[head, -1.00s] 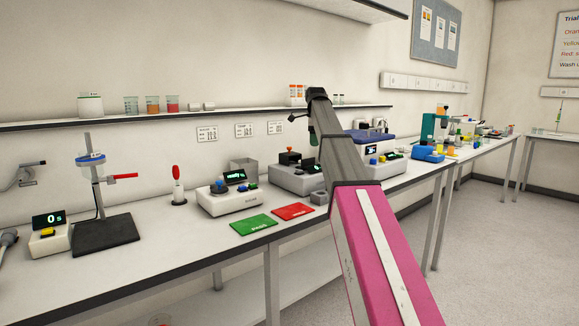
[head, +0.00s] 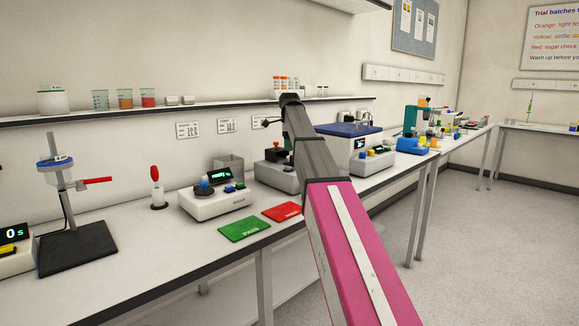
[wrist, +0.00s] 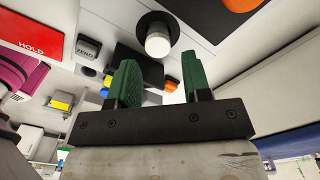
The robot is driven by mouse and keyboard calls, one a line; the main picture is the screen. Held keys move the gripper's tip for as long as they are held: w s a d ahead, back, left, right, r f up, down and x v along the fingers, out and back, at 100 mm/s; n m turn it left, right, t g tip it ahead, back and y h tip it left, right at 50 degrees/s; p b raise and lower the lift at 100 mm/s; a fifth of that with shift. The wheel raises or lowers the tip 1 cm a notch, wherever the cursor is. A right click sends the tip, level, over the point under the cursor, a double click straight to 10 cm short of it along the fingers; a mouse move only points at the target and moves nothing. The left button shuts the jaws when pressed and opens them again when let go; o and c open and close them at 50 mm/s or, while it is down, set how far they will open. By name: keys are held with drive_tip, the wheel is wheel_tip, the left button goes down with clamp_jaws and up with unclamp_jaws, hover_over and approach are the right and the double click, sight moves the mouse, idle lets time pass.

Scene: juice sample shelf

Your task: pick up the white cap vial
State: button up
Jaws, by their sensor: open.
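My gripper (wrist: 160,65) shows in the wrist view with two green fingers spread apart and nothing between them. A white cylindrical top (wrist: 158,44) stands in a black round seat just beyond the fingertips, near the gap between them; it looks like the white cap vial. It is apart from the fingers. Its lower part is hidden. In the head view my arm hides the gripper and this spot.
A red HOLD card (head: 282,212) and green PASS card (head: 244,229) lie at the bench's front edge. A device with a lit display (head: 217,198) stands behind them. Orange-capped bottles (head: 286,83) stand on the wall shelf (head: 215,109). A blue-topped device (head: 348,130) stands right of my arm.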

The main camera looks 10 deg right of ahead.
wheel_tip(320, 180, down, 5)
drive_tip(key=shift+s+f, duration=0.1)
drive_tip(key=shift+s, duration=0.05)
drive_tip(key=c, duration=0.7)
drive_tip(key=shift+c, duration=0.2)
